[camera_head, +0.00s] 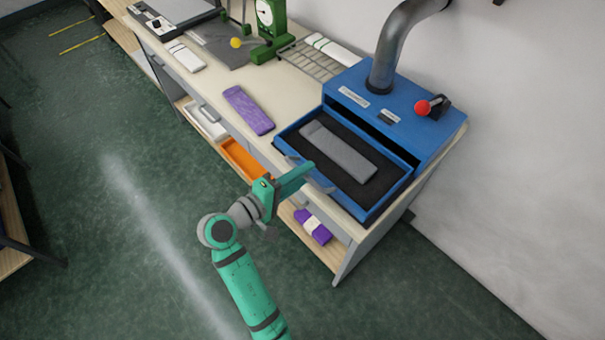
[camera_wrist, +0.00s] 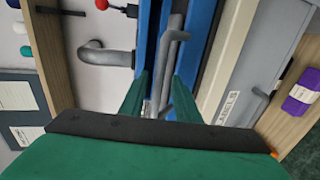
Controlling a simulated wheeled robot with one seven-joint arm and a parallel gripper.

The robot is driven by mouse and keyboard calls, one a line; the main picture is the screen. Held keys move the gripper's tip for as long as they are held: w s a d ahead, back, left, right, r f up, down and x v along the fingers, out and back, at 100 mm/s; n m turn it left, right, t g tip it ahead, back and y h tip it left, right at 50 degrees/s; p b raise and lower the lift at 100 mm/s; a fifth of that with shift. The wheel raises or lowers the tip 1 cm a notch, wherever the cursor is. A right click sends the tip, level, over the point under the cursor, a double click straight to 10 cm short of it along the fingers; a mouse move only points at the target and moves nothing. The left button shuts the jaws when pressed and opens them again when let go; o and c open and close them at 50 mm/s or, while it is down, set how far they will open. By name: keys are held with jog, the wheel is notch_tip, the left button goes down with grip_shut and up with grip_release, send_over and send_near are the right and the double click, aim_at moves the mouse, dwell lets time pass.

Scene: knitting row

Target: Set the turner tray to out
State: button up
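The turner is a blue box (camera_head: 390,110) on the bench with a label on its front top edge. Its blue tray (camera_head: 391,196) stands out in front of the box, with a dark lining and a flat grey knitted piece (camera_head: 338,151) lying on it. A grey bar handle (camera_head: 324,184) runs along the tray's front. My gripper (camera_head: 308,172) is at this handle. In the wrist view my gripper (camera_wrist: 161,100) has its two green fingers apart, with the handle (camera_wrist: 171,60) showing between them. I cannot tell whether either finger touches it.
A red-knobbed lever (camera_head: 423,107) and a grey duct (camera_head: 391,50) top the box. A purple knitted piece (camera_head: 248,110) lies left of the tray. An open orange drawer (camera_head: 244,159) and a purple bundle (camera_head: 313,227) are below.

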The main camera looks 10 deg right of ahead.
jog(key=shift+a, duration=0.1)
jog(key=v, duration=1)
jog(key=shift+s+a, duration=0.2)
jog(key=shift+a, duration=0.05)
jog(key=shift+d+f, duration=0.1)
notch_tip(320, 180, down, 10)
jog(key=d+n+t+y, duration=0.2)
jog(key=n+t+y, duration=0.1)
jog(key=y, duration=0.1)
jog(key=s+a+f+t+y, duration=0.1)
jog(key=s+a+f+y, duration=0.1)
jog(key=s+f+y, duration=0.5)
jog(key=s+r+m+t+y, duration=0.1)
jog(key=s+r+m, duration=0.3)
jog(key=s, duration=0.5)
jog(key=s+r+m+t+y, duration=0.1)
jog(key=s+r+m, duration=0.3)
jog(key=s, duration=0.5)
jog(key=shift+s+a+m+t, duration=0.2)
jog(key=shift+s+m+t, duration=0.1)
jog(key=shift+m+t, duration=0.35)
